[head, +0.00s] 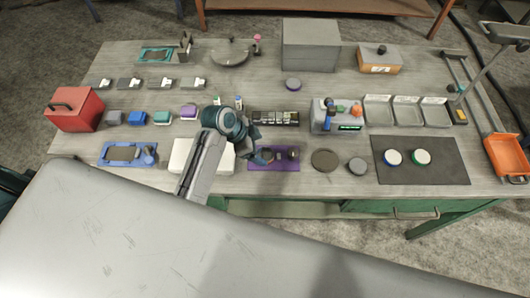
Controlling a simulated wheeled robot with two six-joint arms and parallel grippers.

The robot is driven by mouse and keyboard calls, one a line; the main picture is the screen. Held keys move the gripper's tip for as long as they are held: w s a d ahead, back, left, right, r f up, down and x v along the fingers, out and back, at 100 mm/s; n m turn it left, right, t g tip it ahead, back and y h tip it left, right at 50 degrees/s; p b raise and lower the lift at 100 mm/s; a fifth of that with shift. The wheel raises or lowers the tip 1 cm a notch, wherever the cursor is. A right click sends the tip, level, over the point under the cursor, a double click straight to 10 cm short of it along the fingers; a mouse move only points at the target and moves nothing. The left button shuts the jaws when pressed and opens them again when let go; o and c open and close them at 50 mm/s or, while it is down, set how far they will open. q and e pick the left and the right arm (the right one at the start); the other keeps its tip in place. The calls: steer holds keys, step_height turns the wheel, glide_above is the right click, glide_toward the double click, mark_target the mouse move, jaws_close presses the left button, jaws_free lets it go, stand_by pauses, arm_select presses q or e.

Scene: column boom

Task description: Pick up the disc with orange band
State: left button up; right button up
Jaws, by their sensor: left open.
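I cannot make out an orange band on any disc. A white-topped disc with a blue band (393,158) and one with a green band (421,157) lie on the dark mat (448,172) at the right. A plain grey disc (357,166) lies just left of the mat. A disc with a purple edge (292,83) lies farther back. My left gripper (262,155) is open over the left part of the purple tray (285,165), left of these discs and apart from them. My right gripper is out of view.
A flat dark round plate (326,160) lies right of the purple tray. Behind it stands a grey holder (322,121) with coloured pieces. Grey bins (409,115) stand behind the mat. A red box (75,112) is at far left, an orange tray (506,154) at far right.

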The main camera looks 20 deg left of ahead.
mark_target(265, 154)
arm_select(q)
steer(key=f, duration=0.1)
steer(key=f+p, duration=0.1)
steer(key=f, duration=0.1)
steer(key=shift+w+d, duration=0.25)
steer(key=shift+w, duration=0.1)
steer(key=shift+d+f+p, duration=0.15)
steer(key=shift+f+p, duration=0.15)
steer(key=shift+d+f, duration=0.1)
steer(key=shift+f, duration=0.05)
steer(key=c, duration=1.3)
steer(key=shift+w, duration=0.1)
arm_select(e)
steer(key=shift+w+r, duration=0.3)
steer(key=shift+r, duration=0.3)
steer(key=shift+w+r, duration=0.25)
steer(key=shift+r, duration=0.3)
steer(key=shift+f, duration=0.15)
